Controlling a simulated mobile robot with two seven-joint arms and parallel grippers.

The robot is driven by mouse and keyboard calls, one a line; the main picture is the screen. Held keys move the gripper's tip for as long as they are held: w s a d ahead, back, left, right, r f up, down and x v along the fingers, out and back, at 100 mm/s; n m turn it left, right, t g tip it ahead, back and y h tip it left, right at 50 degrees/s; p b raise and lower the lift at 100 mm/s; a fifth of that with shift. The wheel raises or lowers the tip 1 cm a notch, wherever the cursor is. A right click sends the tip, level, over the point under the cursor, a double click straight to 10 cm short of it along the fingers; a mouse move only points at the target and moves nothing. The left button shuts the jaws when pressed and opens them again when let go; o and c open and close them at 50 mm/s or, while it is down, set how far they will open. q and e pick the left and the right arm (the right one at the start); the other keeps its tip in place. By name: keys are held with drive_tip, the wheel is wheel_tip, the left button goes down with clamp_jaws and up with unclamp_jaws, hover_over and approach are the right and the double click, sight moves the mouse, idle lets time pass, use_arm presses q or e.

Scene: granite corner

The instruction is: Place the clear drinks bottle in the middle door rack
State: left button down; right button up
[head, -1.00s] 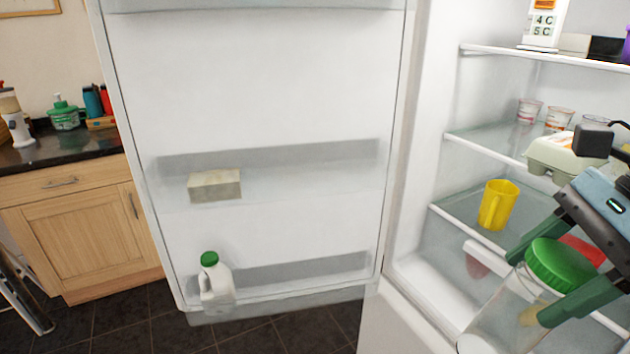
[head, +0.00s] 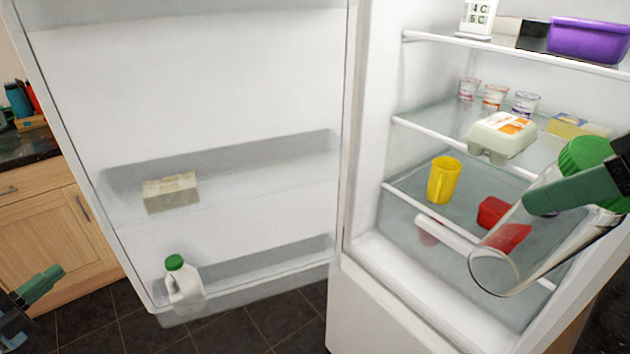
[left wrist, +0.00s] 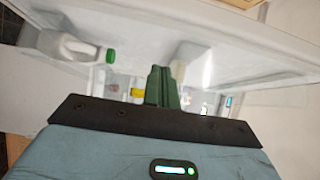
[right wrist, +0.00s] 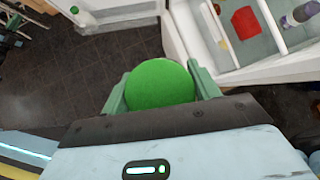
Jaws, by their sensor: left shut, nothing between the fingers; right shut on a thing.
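The clear drinks bottle (head: 512,247) has a green lid (head: 583,158) and hangs tilted in front of the open fridge in the head view. My right gripper (head: 598,182) is shut on it at the lid end. In the right wrist view the lid (right wrist: 160,84) sits between the fingers. The middle door rack (head: 255,165) is on the open door at left. A pale block (head: 171,193) stands at its left end, and its right part is empty. My left gripper (head: 45,284) is shut and empty at the lower left, apart from the door.
A white jug with green cap (head: 183,280) stands in the lower door rack. Inside the fridge are a yellow mug (head: 443,180), a red container (head: 503,222), an egg box (head: 502,136) and a purple tub (head: 588,40). The fridge's side wall separates door and shelves.

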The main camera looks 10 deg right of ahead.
drive_tip(key=shift+s, duration=0.1)
use_arm(q)
drive_tip(key=shift+w, duration=0.1)
use_arm(e)
drive_tip(key=shift+f, duration=0.1)
